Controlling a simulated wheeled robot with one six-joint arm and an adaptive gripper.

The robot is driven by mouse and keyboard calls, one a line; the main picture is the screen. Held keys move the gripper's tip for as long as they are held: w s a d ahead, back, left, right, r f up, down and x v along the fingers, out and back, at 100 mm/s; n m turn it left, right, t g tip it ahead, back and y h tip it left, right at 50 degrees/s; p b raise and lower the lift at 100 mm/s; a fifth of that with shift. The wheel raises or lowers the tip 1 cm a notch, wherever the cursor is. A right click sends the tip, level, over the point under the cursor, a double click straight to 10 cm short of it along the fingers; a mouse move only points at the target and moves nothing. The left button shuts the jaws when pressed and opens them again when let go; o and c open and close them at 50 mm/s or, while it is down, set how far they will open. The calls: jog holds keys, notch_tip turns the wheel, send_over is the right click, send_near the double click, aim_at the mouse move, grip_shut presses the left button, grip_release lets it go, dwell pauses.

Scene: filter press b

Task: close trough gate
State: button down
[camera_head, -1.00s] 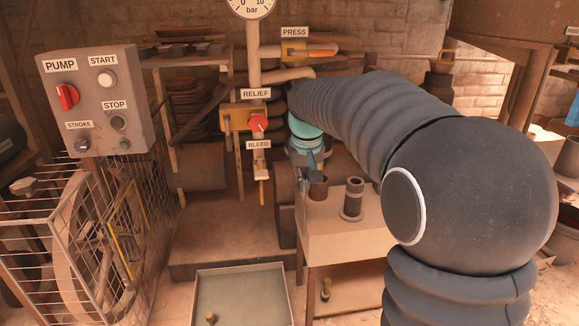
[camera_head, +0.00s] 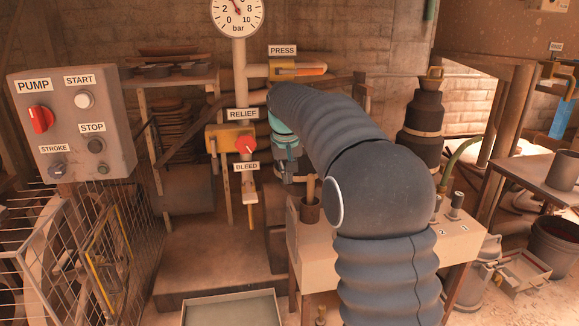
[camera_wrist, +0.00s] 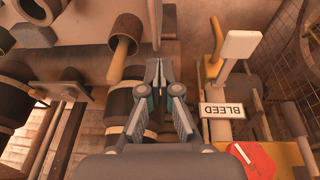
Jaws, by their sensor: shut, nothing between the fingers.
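I cannot pick out a part that is clearly the trough gate in either view. My gripper (camera_wrist: 157,68) is shut and empty, its fingertips together in the wrist view. In the head view my gripper (camera_head: 287,167) hangs at the end of my arm, right of the BLEED label, and its fingertips are hard to make out. The BLEED label (camera_wrist: 223,110) and a pale lever plate (camera_wrist: 242,44) show right of my fingers in the wrist view. A shallow tray (camera_head: 232,308) sits low at the front in the head view.
A pump panel (camera_head: 72,120) and wire cage (camera_head: 70,240) stand at left. The red relief knob (camera_head: 245,146) is left of my gripper. A bench (camera_head: 450,245) stands under and right of my arm. A bucket (camera_head: 553,245) is at far right.

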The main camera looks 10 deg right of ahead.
jog(key=b, duration=0.1)
send_over(291, 215)
notch_tip(291, 215, down, 7)
jog(key=shift+r, duration=0.1)
notch_tip(291, 215, down, 6)
jog(key=shift+f+b, duration=0.1)
jog(key=shift+b, duration=1.05)
jog(key=shift+a+f, duration=0.1)
jog(key=shift+f, duration=0.2)
jog(key=shift+s, duration=0.1)
